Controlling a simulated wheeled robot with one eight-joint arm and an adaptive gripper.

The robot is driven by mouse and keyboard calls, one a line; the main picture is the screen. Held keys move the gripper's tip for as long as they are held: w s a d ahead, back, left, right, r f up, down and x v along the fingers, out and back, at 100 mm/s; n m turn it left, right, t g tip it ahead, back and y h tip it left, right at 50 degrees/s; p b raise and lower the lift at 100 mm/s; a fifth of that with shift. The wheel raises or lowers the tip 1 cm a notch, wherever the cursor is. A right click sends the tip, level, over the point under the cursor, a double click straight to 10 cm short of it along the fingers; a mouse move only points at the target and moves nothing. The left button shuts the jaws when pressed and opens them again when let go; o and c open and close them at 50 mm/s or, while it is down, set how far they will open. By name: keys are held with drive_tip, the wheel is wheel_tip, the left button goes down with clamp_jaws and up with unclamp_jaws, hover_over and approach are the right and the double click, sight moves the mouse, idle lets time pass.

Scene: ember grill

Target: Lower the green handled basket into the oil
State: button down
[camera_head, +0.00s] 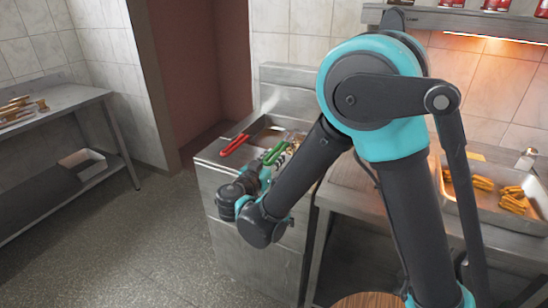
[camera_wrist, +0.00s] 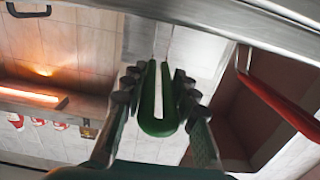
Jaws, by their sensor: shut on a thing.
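The green basket handle (camera_head: 276,152) shows at the fryer in the head view. In the wrist view the same green handle (camera_wrist: 150,112) is a long loop between my fingers. My gripper (camera_wrist: 158,85) is shut on this handle, with a finger on each side of it. In the head view my gripper (camera_head: 265,172) is at the fryer's front, partly hidden by my arm. The basket's mesh body and the oil are mostly hidden, so I cannot tell how deep the basket sits. The metal fryer (camera_head: 222,176) stands left of my arm.
A second basket with a red handle (camera_head: 234,145) sits at the fryer's left; its handle is on the right in the wrist view (camera_wrist: 275,98). A tray of fried food (camera_head: 527,220) stands at the right. A steel table (camera_head: 70,100) is at the far left. The floor between is clear.

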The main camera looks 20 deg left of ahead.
drive_tip(key=shift+f, duration=0.45)
drive_tip(key=c, duration=1.1)
unclamp_jaws()
drive_tip(key=s, duration=1.2)
drive_tip(key=shift+a+r, duration=0.3)
drive_tip(key=shift+a, duration=0.15)
drive_tip(key=shift+s, duration=0.1)
